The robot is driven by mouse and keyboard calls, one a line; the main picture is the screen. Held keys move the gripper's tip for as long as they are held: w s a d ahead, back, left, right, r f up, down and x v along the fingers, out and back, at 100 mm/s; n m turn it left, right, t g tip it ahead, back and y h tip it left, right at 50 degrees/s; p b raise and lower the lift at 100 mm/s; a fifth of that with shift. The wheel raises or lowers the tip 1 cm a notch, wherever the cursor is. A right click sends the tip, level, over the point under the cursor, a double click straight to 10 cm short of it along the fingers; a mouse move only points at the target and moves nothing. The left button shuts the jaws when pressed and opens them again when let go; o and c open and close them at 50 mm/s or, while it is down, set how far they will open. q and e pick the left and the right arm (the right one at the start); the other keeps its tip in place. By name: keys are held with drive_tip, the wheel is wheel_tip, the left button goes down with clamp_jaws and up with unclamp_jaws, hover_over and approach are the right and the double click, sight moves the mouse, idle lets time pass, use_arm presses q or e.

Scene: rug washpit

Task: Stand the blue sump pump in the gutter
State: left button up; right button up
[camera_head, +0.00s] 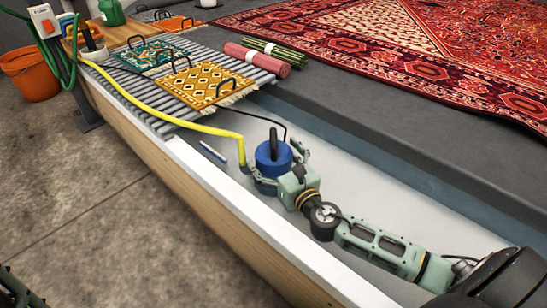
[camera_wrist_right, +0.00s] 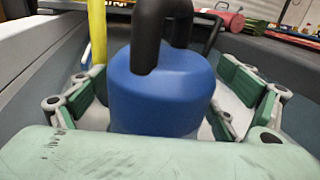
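The blue sump pump (camera_head: 272,160) is upright in the pale trough (camera_head: 365,205), with a black handle on top. It fills the middle of the right wrist view (camera_wrist_right: 160,90); its base is hidden there behind my gripper's body. My right gripper (camera_head: 281,168) reaches it from the near right, with one finger on each side of the pump. In the right wrist view the fingers (camera_wrist_right: 165,100) are spread, and a gap shows between the pump and the right-hand finger. I cannot tell whether the left-hand finger touches it.
A yellow hose (camera_head: 175,121) and a black cable run to the pump area. A pale stick (camera_head: 241,152) lies beside the pump. Ribbed slats (camera_head: 125,85) with small rugs cover the trough's far end. The trough's white rim (camera_head: 255,215) runs along the near side.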

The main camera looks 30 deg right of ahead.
sight(283, 169)
idle(0.3)
drive_tip(key=shift+s, duration=0.15)
drive_tip(key=s+p, duration=0.2)
drive_tip(key=s, duration=0.4)
drive_tip(key=shift+r, duration=0.1)
drive_tip(key=shift+s, duration=0.6)
